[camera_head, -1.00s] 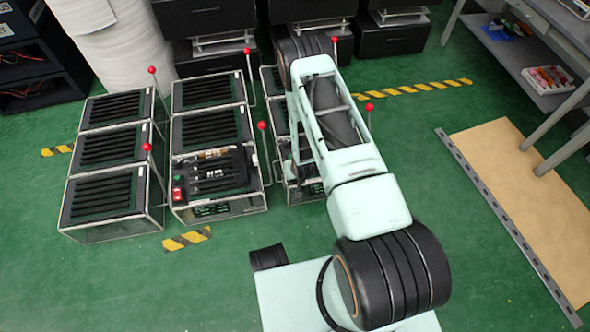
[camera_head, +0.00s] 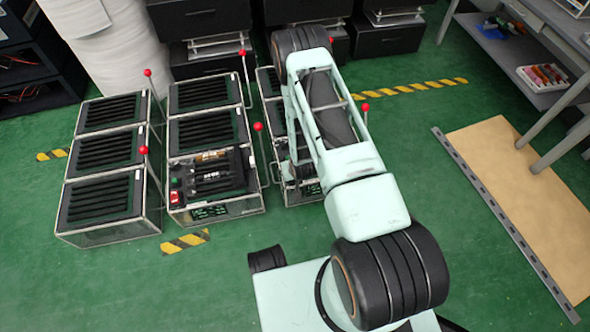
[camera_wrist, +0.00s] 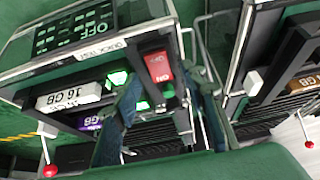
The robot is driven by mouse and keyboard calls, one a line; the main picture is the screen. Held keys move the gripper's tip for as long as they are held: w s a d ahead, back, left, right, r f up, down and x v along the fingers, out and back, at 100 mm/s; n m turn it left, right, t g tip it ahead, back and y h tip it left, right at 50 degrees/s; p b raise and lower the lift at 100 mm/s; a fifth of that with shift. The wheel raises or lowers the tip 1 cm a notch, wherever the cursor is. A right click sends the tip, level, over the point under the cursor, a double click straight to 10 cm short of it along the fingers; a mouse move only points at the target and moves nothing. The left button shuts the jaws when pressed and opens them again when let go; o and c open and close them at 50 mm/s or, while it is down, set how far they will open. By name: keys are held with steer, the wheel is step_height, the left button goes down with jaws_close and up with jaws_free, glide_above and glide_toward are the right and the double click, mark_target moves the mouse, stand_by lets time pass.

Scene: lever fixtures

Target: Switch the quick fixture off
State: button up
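The quick fixture, labelled "QUICK TEST", fills the upper left of the wrist view, with a dark panel (camera_wrist: 75,30) reading "OFF". Its red switch (camera_wrist: 158,67), marked "ON" at its lower end, is near the label. Green lights glow beside it. My gripper (camera_wrist: 168,100) shows in the wrist view with two dark fingers spread apart, below and on either side of the red switch. I cannot tell whether a finger touches it. In the head view my arm covers the gripper and much of the right-hand fixture row (camera_head: 303,190).
Other fixtures stand to the left, a middle row (camera_head: 215,210) and a left row (camera_head: 100,205), with upright red-ball levers (camera_head: 257,127) beside them. A grey table (camera_head: 500,60) stands at the right. Green floor (camera_head: 400,130) is clear right of my arm.

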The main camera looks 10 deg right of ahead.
steer(key=v, duration=0.9)
steer(key=shift+s+r, duration=0.2)
steer(key=shift+r, duration=0.15)
